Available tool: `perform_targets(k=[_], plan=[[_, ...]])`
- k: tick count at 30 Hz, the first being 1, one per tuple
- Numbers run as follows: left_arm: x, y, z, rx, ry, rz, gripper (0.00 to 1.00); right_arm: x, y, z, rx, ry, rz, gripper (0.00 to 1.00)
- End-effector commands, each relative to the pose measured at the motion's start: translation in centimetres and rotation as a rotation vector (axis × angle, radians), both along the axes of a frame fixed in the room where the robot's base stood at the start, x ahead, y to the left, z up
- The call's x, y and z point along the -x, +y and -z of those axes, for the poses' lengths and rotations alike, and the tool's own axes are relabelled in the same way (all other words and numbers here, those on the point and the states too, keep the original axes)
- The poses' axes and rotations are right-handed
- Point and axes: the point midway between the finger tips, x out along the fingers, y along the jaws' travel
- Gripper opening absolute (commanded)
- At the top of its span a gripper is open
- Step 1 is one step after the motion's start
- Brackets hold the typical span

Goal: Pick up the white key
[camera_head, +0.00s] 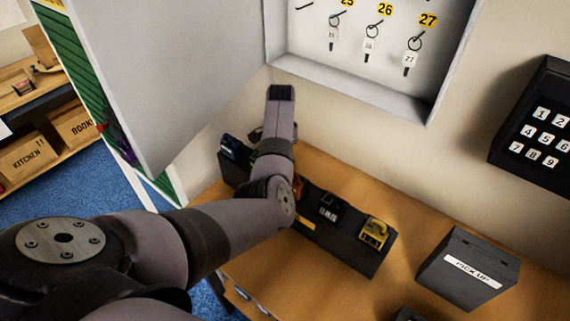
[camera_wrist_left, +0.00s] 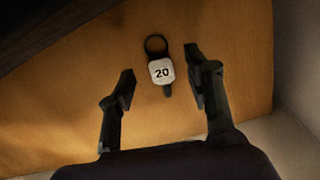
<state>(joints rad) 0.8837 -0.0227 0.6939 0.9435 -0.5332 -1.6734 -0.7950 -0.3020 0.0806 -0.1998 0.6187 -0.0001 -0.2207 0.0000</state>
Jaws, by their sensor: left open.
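The white key (camera_wrist_left: 161,72), with a white tag reading 20 and a dark ring, lies on a wooden surface in the left wrist view. My left gripper (camera_wrist_left: 160,82) is open, with one finger on each side of the tag. The fingers look apart from the key, and their height above it is hard to judge. In the head view my left arm reaches over the desk, and its gripper and key 20 cannot be made out there. My right gripper is not in view.
An open wall cabinet (camera_head: 424,108) holds several hanging tagged keys, its door swung left. A dark tray (camera_head: 345,248) with small items and a PICK UP box (camera_head: 468,268) stand on the desk (camera_head: 405,225). A keypad (camera_head: 537,125) is on the right wall.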

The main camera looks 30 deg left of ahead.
Motion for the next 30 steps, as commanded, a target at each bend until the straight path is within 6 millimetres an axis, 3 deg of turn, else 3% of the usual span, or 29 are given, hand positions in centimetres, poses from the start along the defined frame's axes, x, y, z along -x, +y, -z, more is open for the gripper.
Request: perform_targets(k=[6,23,30], plan=[[0.0,0.0,1.7,0.0,-0.001,0.0,0.47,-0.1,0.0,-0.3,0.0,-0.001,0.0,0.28],[0.0,0.0,1.9,-0.001,0.0,0.0,0.47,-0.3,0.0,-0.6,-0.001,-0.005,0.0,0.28],[0.0,0.0,2.0,0.0,-0.001,0.0,0.31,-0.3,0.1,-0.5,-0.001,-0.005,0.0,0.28]])
